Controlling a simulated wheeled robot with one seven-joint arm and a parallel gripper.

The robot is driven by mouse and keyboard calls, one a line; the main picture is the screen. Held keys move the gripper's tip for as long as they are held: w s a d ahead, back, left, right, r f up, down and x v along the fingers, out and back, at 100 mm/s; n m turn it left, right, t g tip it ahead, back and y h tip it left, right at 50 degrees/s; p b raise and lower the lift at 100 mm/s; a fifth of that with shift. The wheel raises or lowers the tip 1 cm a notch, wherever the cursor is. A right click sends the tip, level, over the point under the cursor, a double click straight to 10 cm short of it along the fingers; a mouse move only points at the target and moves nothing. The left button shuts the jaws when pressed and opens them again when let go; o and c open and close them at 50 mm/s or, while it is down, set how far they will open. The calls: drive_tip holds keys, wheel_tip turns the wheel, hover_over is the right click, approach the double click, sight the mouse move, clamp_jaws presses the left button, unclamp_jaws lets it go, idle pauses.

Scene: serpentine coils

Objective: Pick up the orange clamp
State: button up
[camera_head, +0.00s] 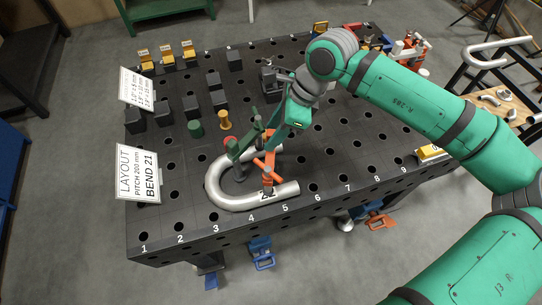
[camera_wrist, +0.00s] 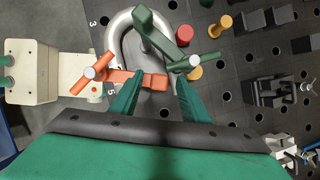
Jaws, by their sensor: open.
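The orange clamp (camera_head: 268,172) stands upright at the near leg of a bent silver pipe (camera_head: 238,202) on the dark perforated table. In the wrist view, its orange arm (camera_wrist: 155,81) runs across the picture, with its right end between my fingers. My gripper (camera_wrist: 160,77) is open; its left finger overlaps the clamp arm in the picture, and contact cannot be told. In the head view my gripper (camera_head: 270,133) is at the clamp's upper part, which it partly hides. A dark green clamp (camera_head: 240,146) stands close on the left and crosses above the pipe (camera_wrist: 158,38).
A red stop (camera_wrist: 183,35) and a yellow pin (camera_head: 225,120) stand near the green clamp. A layout sign (camera_head: 138,173) stands at the left edge. The table's near right part is mostly clear.

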clamp_jaws()
drive_tip(key=shift+d, duration=0.15)
drive_tip(key=shift+d, duration=0.2)
idle(1.0)
